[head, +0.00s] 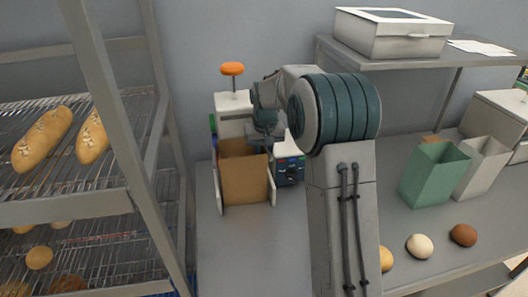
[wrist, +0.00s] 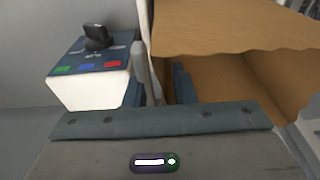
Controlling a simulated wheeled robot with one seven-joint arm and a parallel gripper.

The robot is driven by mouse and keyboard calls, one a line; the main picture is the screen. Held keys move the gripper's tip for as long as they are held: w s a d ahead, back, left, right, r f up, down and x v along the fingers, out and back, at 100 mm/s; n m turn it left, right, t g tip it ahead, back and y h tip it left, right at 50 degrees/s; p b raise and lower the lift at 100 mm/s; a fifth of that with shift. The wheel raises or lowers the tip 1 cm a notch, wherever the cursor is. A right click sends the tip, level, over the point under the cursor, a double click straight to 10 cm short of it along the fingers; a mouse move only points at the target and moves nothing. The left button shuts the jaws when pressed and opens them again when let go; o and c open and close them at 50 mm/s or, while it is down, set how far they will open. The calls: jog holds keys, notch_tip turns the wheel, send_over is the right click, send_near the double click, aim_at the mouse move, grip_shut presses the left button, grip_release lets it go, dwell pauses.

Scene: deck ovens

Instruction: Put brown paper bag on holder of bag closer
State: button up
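The brown paper bag (head: 243,178) stands upright, mouth up, between the pale side plates of the holder (head: 272,187) on the bag closer (head: 234,103). The closer has a white body and an orange knob on top. My gripper (head: 264,143) is at the bag's upper right edge. In the wrist view, the bag (wrist: 235,35) fills the upper right with its opening showing. The two dark fingers of my gripper (wrist: 157,90) stand apart, one on each side of the bag's near side wall. They seem not to press on it. The bag's base is hidden in the wrist view.
A control box (head: 289,170) with coloured buttons stands right of the holder. A bread rack (head: 110,100) is close on the left. Green (head: 430,175) and white (head: 481,166) bags and several buns are at right. The counter before the holder is clear.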

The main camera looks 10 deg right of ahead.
notch_tip(320, 180, up, 12)
jog(key=s, duration=0.2)
jog(key=s+r, duration=0.2)
jog(key=s, duration=0.5)
jog(key=s+f, duration=0.4)
jog(key=s, duration=0.8)
jog(key=s+f+t, duration=0.1)
jog(key=s+f, duration=0.4)
jog(key=s, duration=0.8)
jog(key=shift+b, duration=0.3)
